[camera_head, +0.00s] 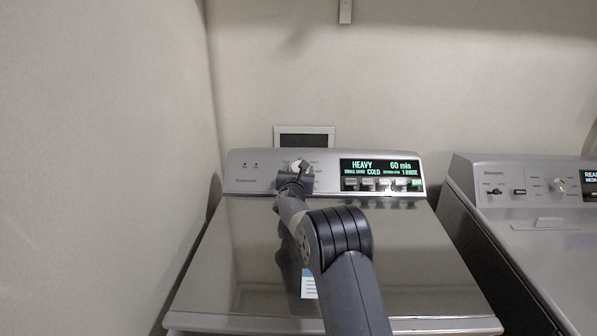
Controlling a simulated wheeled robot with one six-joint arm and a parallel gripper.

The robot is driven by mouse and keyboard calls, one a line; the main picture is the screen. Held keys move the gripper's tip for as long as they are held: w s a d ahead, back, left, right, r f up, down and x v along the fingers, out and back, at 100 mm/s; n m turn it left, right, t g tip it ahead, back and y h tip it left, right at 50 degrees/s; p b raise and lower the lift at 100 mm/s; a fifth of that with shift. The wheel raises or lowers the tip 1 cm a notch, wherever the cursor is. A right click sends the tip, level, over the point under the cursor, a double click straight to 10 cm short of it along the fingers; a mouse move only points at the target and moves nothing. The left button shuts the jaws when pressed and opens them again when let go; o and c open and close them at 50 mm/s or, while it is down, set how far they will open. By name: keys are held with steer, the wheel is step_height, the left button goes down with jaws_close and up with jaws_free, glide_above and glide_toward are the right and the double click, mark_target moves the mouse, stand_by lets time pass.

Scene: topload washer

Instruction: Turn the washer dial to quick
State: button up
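The washer (250,270) stands in the middle with its shiny lid closed. Its control panel (243,172) runs along the back. The washer dial (297,165) is on the panel left of the display and is partly hidden by my gripper (298,170). My gripper is at the dial; whether it touches or grips it cannot be told, and its fingers are too small and covered to read. The display (380,167) is lit in green and reads HEAVY, 60 min and COLD.
A row of buttons (384,184) lies under the display. A second appliance (520,230) with its own panel and knob stands to the right, with a narrow gap between. A wall (100,150) is close on the left. A framed wall box (304,137) is behind the panel.

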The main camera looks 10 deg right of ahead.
steer(key=c, duration=0.8)
steer(key=shift+o, duration=0.2)
stand_by(0.9)
steer(key=o, duration=1)
steer(key=shift+c, duration=0.2)
steer(key=b+v, duration=0.3)
steer(key=v, duration=0.8)
steer(key=shift+w+r, duration=0.1)
